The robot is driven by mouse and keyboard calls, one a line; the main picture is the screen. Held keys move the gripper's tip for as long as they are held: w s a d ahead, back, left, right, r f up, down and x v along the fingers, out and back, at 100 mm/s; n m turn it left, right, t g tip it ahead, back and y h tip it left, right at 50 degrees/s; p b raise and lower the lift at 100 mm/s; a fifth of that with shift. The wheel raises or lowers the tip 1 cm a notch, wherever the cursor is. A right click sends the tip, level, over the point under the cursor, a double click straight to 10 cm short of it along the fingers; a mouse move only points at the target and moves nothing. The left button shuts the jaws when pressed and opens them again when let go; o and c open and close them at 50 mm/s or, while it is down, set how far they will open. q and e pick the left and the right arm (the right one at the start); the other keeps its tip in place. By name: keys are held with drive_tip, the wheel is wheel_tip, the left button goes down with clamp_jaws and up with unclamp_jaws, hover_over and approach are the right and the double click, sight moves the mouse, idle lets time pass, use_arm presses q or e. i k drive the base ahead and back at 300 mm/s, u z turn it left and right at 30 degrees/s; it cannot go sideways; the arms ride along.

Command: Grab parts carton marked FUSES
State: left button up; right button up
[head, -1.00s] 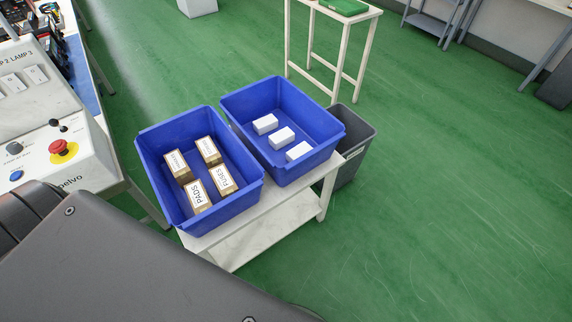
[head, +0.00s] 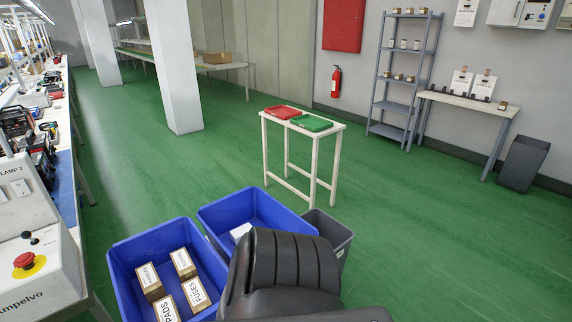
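The carton marked FUSES (head: 195,294) lies in the left blue bin (head: 122,262) in the head view, label up. Beside it in the same bin are a carton marked PADS (head: 167,309) and two more cartons (head: 150,281) (head: 183,263) whose labels are too small to read surely. A dark arm part of mine covers the right part of the bins' front. Neither gripper's fingers show.
A second blue bin (head: 222,207) holds a white box (head: 241,231), partly hidden. A grey waste bin (head: 331,233) stands to its right. Beyond is a narrow white table with a red tray (head: 282,112) and a green tray (head: 311,122). The floor to the right is clear.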

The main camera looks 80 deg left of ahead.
sight(198, 300)
drive_tip(key=z, duration=0.05)
drive_tip(key=k, duration=1.4)
drive_tip(key=u, duration=0.45)
